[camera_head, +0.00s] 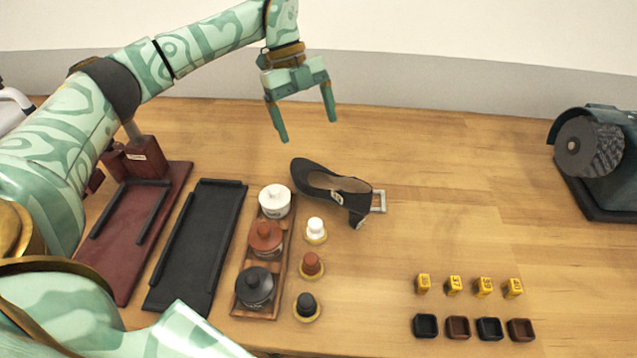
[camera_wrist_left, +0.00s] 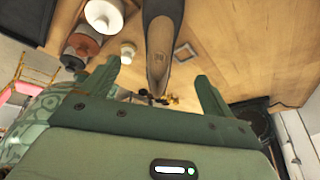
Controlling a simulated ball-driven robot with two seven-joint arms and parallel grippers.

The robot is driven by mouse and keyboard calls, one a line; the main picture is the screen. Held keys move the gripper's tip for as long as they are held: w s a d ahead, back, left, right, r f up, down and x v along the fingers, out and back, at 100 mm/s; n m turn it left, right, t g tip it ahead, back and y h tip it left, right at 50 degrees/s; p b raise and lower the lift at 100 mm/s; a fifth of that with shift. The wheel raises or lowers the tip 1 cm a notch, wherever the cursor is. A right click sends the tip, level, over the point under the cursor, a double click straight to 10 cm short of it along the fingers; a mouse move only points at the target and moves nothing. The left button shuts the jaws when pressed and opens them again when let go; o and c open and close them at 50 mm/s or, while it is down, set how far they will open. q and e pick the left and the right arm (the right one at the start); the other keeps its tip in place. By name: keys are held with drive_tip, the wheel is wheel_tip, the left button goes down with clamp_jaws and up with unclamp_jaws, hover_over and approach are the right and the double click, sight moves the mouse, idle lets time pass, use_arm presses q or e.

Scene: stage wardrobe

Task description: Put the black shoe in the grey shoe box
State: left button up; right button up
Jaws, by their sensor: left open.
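The black shoe (camera_head: 318,181) is a heeled pump lying on the wooden table, toe towards the upper left and heel at the right. It also shows in the left wrist view (camera_wrist_left: 163,30), running down from the top edge between the lines of my fingers. My left gripper (camera_head: 307,128) is open and empty, fingers pointing down. In the head view it appears above and behind the shoe's toe, apart from it. No grey shoe box can be made out in either view. My right gripper is not in view.
A dark red tray (camera_head: 120,270) and a black tray (camera_head: 197,245) lie left. A wooden rack (camera_head: 283,262) holds lidded pots, with brushes or stoppers beside it. Yellow number blocks (camera_head: 453,285) and small dishes (camera_head: 457,327) stand front right. A grinding machine (camera_head: 592,150) stands far right.

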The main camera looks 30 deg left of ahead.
use_arm(q)
drive_tip(key=n, duration=0.1)
drive_tip(key=b, duration=0.8)
hover_over(327, 188)
drive_tip(key=a, duration=0.2)
drive_tip(key=shift+n, duration=0.4)
wheel_tip(327, 188, down, 10)
drive_tip(key=shift+w+a+r, duration=0.1)
drive_tip(key=shift+w+r, duration=0.05)
drive_tip(key=shift+d+f, duration=0.2)
drive_tip(key=shift+f, duration=0.1)
drive_tip(key=shift+s+d+f+b, duration=0.2)
drive_tip(key=shift+f+b, duration=0.15)
drive_tip(key=shift+b, duration=0.15)
drive_tip(key=b+x, duration=0.3)
drive_tip(key=shift+f+b, duration=0.35)
drive_tip(key=shift+f, duration=0.1)
drive_tip(key=shift+d+f+b, duration=0.3)
drive_tip(key=shift+f+b, duration=0.05)
drive_tip(key=shift+f, duration=0.05)
drive_tip(key=shift+s+r, duration=0.1)
drive_tip(key=shift+r, duration=0.1)
drive_tip(key=c, duration=1.2)
drive_tip(key=shift+c, duration=0.4)
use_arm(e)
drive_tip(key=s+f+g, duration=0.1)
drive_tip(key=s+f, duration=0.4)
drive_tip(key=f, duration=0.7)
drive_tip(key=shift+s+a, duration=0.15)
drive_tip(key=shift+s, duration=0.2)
